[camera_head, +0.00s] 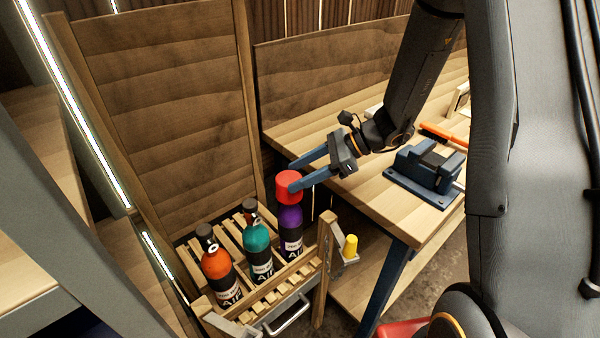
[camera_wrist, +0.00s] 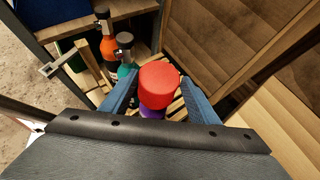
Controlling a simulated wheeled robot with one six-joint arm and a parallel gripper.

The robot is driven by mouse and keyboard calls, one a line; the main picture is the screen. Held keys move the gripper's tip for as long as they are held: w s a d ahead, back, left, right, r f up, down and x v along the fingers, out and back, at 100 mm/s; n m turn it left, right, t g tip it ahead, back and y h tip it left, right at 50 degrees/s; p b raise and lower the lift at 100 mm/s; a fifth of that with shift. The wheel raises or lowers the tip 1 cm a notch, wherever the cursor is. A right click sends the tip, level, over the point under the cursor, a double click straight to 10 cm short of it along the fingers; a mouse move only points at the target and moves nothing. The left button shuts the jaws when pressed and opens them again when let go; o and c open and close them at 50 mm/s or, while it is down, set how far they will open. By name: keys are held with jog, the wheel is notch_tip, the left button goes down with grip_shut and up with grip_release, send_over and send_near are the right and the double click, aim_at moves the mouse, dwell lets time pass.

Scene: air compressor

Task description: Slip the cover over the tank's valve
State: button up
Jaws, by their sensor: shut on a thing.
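A red cover (camera_head: 289,187) is between the blue fingers of my gripper (camera_head: 304,178), which is shut on it. The cover is over the top of the purple tank (camera_head: 290,222), and that tank's valve is hidden. I cannot tell whether the cover is fully seated. In the wrist view the red cover (camera_wrist: 158,84) is between the fingers (camera_wrist: 157,95), with a bit of the purple tank (camera_wrist: 151,113) below it. The teal tank (camera_head: 257,245) and orange tank (camera_head: 217,264) stand to the left with their dark valves bare.
The tanks stand in a slatted wooden crate (camera_head: 272,297). A workbench (camera_head: 370,195) with a blue vise (camera_head: 428,166) and an orange-handled tool (camera_head: 440,134) is to the right. A yellow object (camera_head: 350,246) is beside the crate. A wooden panel (camera_head: 160,100) rises behind.

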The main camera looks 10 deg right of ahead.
jog(key=o, duration=1.1)
jog(key=shift+o, duration=0.2)
jog(key=b+v, duration=0.2)
jog(key=v, duration=0.6)
jog(key=shift+a, duration=0.1)
